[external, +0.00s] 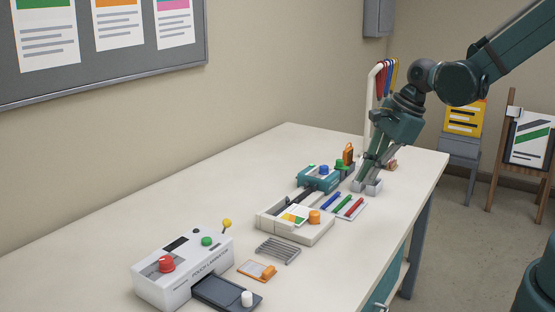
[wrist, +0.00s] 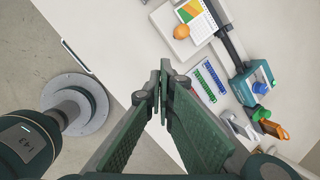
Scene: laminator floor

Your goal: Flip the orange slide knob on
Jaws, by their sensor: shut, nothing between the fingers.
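A small plate (external: 251,267) with an orange slide piece (external: 268,272) at its right end lies in front of the laminator in the external view. I cannot tell for certain which is the slide knob. My gripper (external: 367,187) is shut and empty, low over the table's right part, apart from these orange pieces. Its fingertips (wrist: 162,92) meet in the wrist view.
The white laminator (external: 185,265) with red and green buttons stands at the front left. The table's left back (external: 200,195) is clear.

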